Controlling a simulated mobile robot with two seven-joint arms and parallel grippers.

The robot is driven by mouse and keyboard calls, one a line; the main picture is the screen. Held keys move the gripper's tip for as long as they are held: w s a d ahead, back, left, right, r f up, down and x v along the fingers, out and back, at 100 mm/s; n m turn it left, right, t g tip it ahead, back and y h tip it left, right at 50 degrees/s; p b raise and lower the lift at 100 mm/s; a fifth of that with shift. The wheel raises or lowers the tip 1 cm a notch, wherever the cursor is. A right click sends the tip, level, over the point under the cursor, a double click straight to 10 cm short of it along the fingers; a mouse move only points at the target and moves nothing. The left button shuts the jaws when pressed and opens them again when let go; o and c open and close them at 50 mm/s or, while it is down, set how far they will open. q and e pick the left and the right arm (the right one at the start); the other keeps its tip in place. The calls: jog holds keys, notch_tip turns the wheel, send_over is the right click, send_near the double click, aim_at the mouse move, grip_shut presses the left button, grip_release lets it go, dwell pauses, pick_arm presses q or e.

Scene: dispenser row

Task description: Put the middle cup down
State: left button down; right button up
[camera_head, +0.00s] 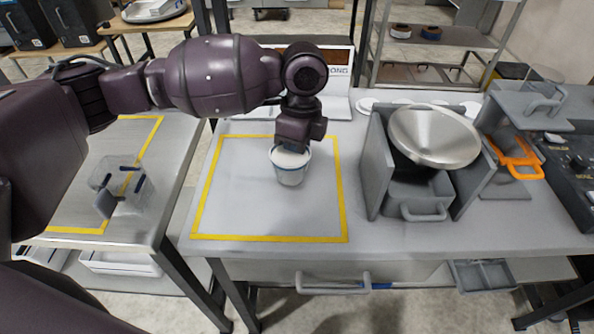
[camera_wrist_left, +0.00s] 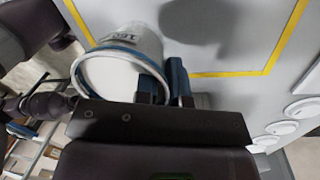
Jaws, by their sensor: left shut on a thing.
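A whitish cup with a blue rim (camera_head: 290,169) is over the area framed by yellow tape (camera_head: 343,215) on the middle table, toward its right side. It looks upright. My left gripper (camera_head: 292,146) comes down from above and is shut on the cup near its rim. In the left wrist view the cup (camera_wrist_left: 148,42) shows with dark print on its side, and the gripper fingers (camera_wrist_left: 165,88) are at its rim. A dark shadow lies on the tabletop beside it. Whether its base touches the table I cannot tell. My right gripper is out of view.
A metal bowl (camera_head: 434,137) sits in a grey stand with a grey bin (camera_head: 418,196) to the right. Several white discs (camera_head: 370,104) lie at the back. A clear container (camera_head: 122,188) stands on the left table. Most of the taped area is clear.

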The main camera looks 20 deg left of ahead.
pick_arm(q)
notch_tip(320, 180, down, 5)
jog(key=shift+b, duration=0.5)
jog(key=shift+f, duration=0.35)
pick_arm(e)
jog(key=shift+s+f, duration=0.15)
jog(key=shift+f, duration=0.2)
pick_arm(q)
jog(key=c, duration=1.6)
grip_release()
jog(key=shift+f, duration=0.1)
jog(key=shift+c, duration=0.2)
jog(key=o, duration=0.4)
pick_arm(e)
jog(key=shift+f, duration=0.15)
pick_arm(q)
jog(key=shift+o, duration=0.2)
notch_tip(320, 180, up, 12)
jog(key=w+p, duration=0.1)
jog(key=shift+w+d+p, duration=0.2)
jog(key=shift+w+p, duration=0.1)
jog(key=shift+p, duration=0.1)
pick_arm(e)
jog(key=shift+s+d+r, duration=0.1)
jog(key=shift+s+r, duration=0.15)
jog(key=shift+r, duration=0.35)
